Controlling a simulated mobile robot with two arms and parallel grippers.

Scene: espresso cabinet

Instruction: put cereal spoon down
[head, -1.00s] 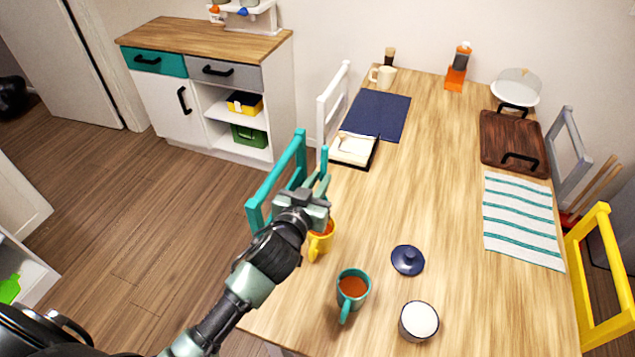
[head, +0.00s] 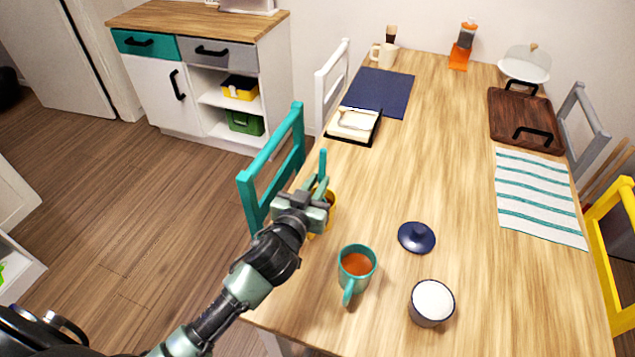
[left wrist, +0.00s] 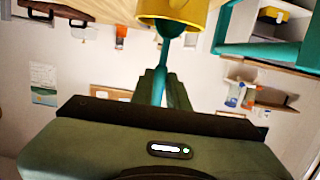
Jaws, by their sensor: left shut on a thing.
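My left gripper (head: 318,190) is shut on a teal spoon (head: 323,163), the cereal spoon. It is over the table's left edge, beside the teal chair. The spoon also shows between the fingers (left wrist: 166,88) in the left wrist view, with its far end (left wrist: 171,28) close to a yellow mug (left wrist: 174,10). In the head view the yellow mug (head: 331,200) is mostly hidden behind the gripper. I cannot tell whether the spoon touches the mug. My right gripper is not in view.
A teal mug (head: 356,265) with brown liquid, a blue lid (head: 416,237) and a white-filled cup (head: 431,302) stand nearby on the wooden table (head: 440,150). A teal chair (head: 248,200) is at left. A striped cloth (head: 538,195) lies right. The table's middle is clear.

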